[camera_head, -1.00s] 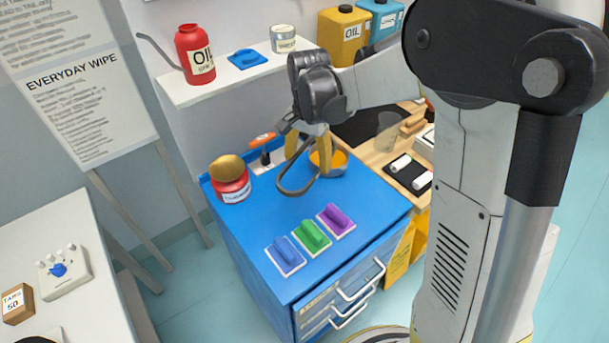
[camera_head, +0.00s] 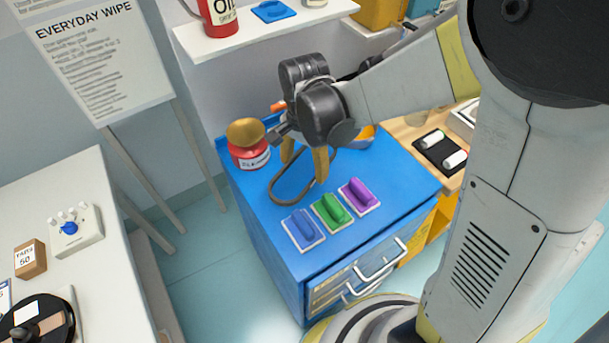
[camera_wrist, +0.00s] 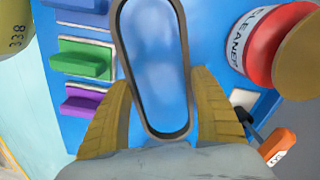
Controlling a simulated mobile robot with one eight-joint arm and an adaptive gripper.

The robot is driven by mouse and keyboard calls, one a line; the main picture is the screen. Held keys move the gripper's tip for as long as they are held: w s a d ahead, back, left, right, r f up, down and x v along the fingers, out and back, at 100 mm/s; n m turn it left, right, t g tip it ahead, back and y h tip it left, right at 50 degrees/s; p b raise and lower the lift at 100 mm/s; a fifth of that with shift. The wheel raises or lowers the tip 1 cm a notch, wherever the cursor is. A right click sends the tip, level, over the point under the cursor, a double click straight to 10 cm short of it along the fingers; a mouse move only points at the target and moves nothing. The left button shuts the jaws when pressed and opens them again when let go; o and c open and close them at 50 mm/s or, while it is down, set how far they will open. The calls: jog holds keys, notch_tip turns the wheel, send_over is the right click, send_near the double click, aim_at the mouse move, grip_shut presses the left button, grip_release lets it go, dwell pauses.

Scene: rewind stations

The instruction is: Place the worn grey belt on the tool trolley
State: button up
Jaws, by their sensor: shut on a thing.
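The worn grey belt (camera_head: 273,189) is a long closed loop held between the yellow fingers of my gripper (camera_head: 304,166). In the wrist view the belt (camera_wrist: 188,75) stretches away from between the fingertips (camera_wrist: 160,115). The tool trolley (camera_head: 259,211) is blue with a flat top and drawers with pale handles. My gripper and the belt are over the trolley's top, left of its middle. I cannot tell whether the belt touches the top.
On the trolley top are a red cleaner jar (camera_head: 248,146) and blue (camera_head: 303,229), green (camera_head: 331,211) and purple (camera_head: 358,195) pads in front. An orange-handled tool (camera_wrist: 277,145) lies near my gripper. A white shelf (camera_head: 265,33) hangs behind. A white table (camera_head: 95,190) stands left.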

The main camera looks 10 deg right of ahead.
aim_at(304, 179)
jog(key=shift+w+f+b, duration=0.1)
jog(key=shift+f+b, duration=0.65)
jog(key=shift+f, duration=1.1)
jog(key=shift+f, duration=0.15)
jog(key=o, duration=0.9)
